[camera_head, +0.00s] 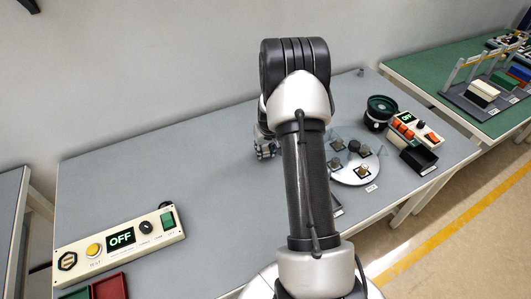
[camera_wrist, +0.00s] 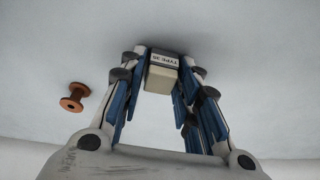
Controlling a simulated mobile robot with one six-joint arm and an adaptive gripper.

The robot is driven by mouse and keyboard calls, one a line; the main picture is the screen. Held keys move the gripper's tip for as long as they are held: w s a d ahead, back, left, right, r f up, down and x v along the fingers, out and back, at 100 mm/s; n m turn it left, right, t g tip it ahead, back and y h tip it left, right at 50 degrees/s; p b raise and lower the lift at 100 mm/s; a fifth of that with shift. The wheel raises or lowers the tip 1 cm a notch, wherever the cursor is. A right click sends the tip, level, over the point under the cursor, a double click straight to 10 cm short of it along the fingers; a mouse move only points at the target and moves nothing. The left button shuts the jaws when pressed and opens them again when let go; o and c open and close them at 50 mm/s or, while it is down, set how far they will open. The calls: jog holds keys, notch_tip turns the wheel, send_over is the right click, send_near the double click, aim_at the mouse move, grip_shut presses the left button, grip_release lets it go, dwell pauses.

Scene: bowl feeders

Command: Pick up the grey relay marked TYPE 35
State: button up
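The grey relay (camera_wrist: 160,76) is a small pale block in the wrist view. Its white label reads TYPE 35, upside down in the picture. My gripper (camera_wrist: 166,66) has its fingertips close against both sides of the relay and looks shut on it. Whether the relay touches the surface below I cannot tell. In the head view my gripper (camera_head: 266,148) is low over the middle of the grey table, partly hidden behind my arm. The relay cannot be made out there.
A copper-coloured spool (camera_wrist: 75,97) lies left of my gripper in the wrist view. On the grey table (camera_head: 200,185) are a control box (camera_head: 120,240) reading OFF, a round plate (camera_head: 350,176) with small parts, a dark bowl feeder (camera_head: 379,112) and a black bin (camera_head: 418,159) at right.

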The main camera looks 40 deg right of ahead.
jog(key=c, duration=0.6)
jog(key=shift+r, duration=0.1)
